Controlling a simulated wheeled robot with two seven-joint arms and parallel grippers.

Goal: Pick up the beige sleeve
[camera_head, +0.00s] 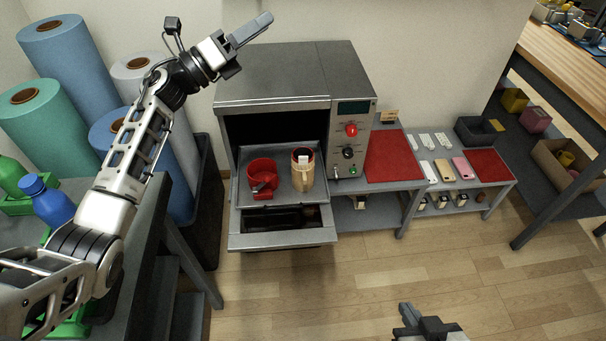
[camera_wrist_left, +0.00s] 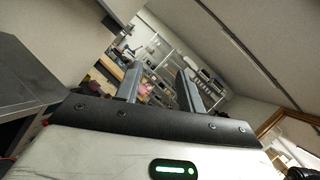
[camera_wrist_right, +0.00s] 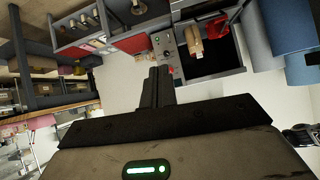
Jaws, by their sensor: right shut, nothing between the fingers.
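A beige sleeve (camera_head: 443,170) lies flat on the low side table in the head view, between a white sleeve (camera_head: 428,172) and a pink sleeve (camera_head: 462,167). A tan wrap (camera_head: 303,180) also stands around a mug on the press tray (camera_head: 283,205), beside a red mug (camera_head: 262,190). My left gripper (camera_head: 255,28) is raised above the press, far from the side table; its fingers are apart and empty in the left wrist view (camera_wrist_left: 158,88). My right gripper (camera_head: 408,315) is shut and empty over the floor in front of the side table.
The press (camera_head: 285,70) stands open with its tray out and a control panel at its right. Red mats (camera_head: 391,157) lie on the side table. Blue and green rolls (camera_head: 60,50) fill the left. The floor in front is clear.

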